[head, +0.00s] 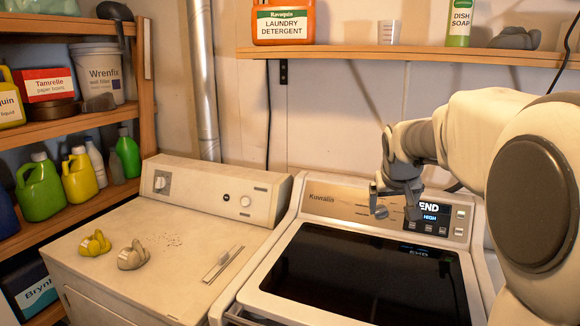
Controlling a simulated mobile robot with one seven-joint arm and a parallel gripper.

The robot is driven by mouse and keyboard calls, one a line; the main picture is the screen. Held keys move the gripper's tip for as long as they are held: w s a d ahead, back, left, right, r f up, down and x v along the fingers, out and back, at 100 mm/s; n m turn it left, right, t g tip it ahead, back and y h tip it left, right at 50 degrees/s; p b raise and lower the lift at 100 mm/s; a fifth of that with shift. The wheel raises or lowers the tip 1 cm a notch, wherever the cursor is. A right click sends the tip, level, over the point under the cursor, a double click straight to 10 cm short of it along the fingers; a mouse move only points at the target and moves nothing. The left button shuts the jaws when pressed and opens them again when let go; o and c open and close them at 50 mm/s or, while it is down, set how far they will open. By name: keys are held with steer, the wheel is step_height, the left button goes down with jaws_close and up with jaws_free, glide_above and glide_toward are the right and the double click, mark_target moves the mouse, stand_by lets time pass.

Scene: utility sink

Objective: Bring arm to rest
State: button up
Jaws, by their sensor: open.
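My arm (484,125) reaches in from the right side of the head view. The panel's display (437,215) reads "END" and "HIGH". The machine's dark glass lid (365,274) is shut below my gripper. I cannot tell whether the gripper touches the panel.
A second white machine (205,190) stands left, with a yellow item (95,243), a grey item (132,256) and a flat tool (223,263) on top. Shelves (70,125) with bottles line the left wall. A wall shelf (400,53) holds laundry detergent (284,22) and dish soap (459,22).

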steer(key=s+a+f, duration=0.1)
steer(key=s+a, duration=0.2)
steer(key=s, duration=0.7)
steer(key=s+a+f+g+y, duration=0.1)
steer(key=s+a+f, duration=0.1)
steer(key=s, duration=0.9)
steer(key=s+a+f+n+y, duration=0.1)
steer(key=s+a, duration=0.2)
steer(key=s, duration=0.7)
steer(key=shift+s+a+f, duration=0.15)
steer(key=shift+s+a, duration=0.15)
steer(key=shift+a, duration=0.1)
steer(key=shift+d, duration=0.1)
